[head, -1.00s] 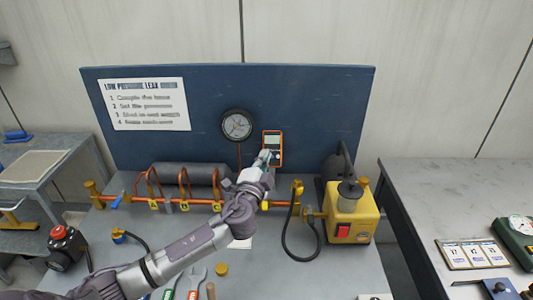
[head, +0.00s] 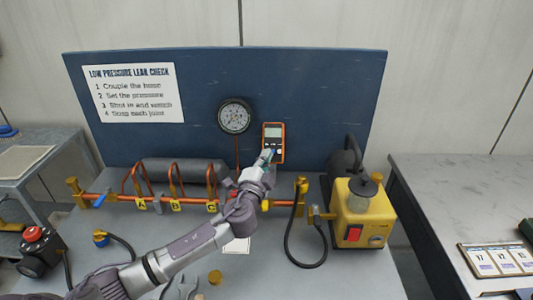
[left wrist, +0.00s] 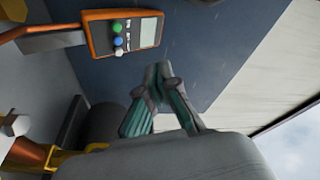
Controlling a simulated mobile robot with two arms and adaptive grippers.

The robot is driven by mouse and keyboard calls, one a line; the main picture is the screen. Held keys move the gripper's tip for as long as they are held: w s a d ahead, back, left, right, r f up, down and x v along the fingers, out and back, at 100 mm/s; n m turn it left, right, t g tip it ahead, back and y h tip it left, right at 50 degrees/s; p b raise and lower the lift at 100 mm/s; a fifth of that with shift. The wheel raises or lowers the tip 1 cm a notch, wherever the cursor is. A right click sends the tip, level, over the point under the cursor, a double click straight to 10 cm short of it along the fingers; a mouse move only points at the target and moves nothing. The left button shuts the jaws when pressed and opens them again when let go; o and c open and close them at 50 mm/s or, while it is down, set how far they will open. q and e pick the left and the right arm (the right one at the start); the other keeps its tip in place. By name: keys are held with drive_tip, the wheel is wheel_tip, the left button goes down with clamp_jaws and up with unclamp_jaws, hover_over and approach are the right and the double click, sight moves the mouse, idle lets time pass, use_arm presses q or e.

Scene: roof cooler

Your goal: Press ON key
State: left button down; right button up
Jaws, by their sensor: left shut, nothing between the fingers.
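An orange-framed handheld meter (head: 281,144) with a grey screen hangs on the blue board. Key labels are too small to read, so I cannot tell which is ON. My left gripper (head: 267,155) is shut and empty at the meter's lower left, overlapping its lower edge in the head view. In the left wrist view its fingertips (left wrist: 158,72) appear apart from the keys. My right gripper is not in view.
A round gauge (head: 235,116) is left of the meter. Below run an orange pipe (head: 110,200) with copper loops and a dark cylinder (head: 160,168). A yellow pump (head: 365,215) with a black hose stands at right. A red-button box (head: 35,250) sits at left.

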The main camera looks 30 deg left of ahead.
use_arm(q)
drive_tip(key=w+a+f+b, duration=0.3)
drive_tip(key=w+b, duration=0.2)
drive_tip(key=w, duration=0.1)
drive_tip(key=shift+w+f, duration=0.15)
drive_tip(key=shift+f, duration=0.25)
idle(0.8)
idle(0.4)
drive_tip(key=shift+w+a+f+b, duration=0.15)
drive_tip(key=shift+w+f+b, duration=0.1)
drive_tip(key=shift+b, duration=0.15)
drive_tip(key=shift+w+r, duration=0.1)
